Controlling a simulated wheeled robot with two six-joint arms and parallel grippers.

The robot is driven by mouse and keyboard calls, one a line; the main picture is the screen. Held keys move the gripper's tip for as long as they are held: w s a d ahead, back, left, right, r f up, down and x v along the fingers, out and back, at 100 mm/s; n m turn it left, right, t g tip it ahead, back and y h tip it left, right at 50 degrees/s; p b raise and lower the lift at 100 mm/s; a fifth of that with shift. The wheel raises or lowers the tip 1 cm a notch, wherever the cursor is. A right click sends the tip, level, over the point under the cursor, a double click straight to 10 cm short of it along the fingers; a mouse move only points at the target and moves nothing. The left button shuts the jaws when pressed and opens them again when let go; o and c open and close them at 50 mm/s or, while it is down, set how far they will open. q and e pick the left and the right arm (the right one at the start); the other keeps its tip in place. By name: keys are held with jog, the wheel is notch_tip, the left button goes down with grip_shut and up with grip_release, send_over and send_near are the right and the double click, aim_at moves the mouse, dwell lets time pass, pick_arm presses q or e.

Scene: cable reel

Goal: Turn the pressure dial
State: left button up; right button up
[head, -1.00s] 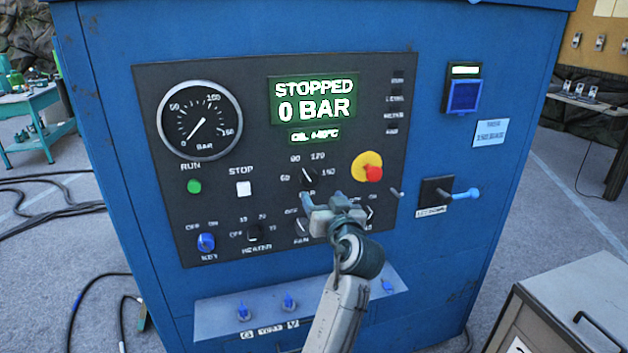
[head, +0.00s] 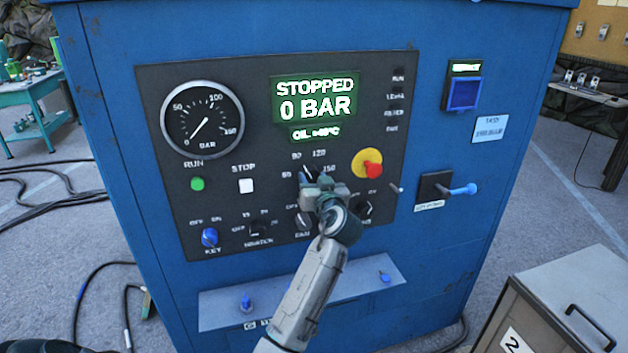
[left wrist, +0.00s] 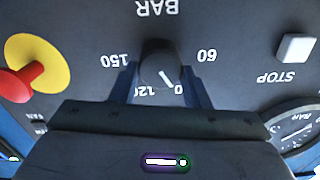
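The pressure dial (left wrist: 158,65) is a black knob with a white line, marked BAR, with 60, 120 and 150 legible around it in the upside-down left wrist view. Its line points towards a partly hidden number ending in 0, apparently 90. In the head view the dial (head: 309,174) is partly covered by my left gripper (head: 314,184). The gripper's two fingers (left wrist: 158,88) stand open on either side of the knob, with a narrow gap visible at each side. The display (head: 316,98) reads STOPPED, 0 BAR. My right gripper is not in view.
A red emergency button on yellow (head: 372,168) is close to the dial's right. The white STOP button (head: 246,186) and round gauge (head: 202,120) are to the left. More knobs (head: 302,222) sit just below. A blue-handled lever (head: 462,190) sticks out at right.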

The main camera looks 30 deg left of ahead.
pick_arm(q)
jog(key=c, duration=0.4)
jog(key=m, duration=0.4)
jog(key=shift+m+p, duration=0.3)
jog(key=shift+p, duration=0.1)
jog(key=m+p, duration=0.1)
jog(key=m, duration=0.2)
jog(key=shift+w+m, duration=0.1)
jog(key=shift+m, duration=0.2)
jog(key=shift+d+f+m+p, duration=0.1)
jog(key=shift+m+p, duration=0.8)
jog(key=shift+m, duration=0.8)
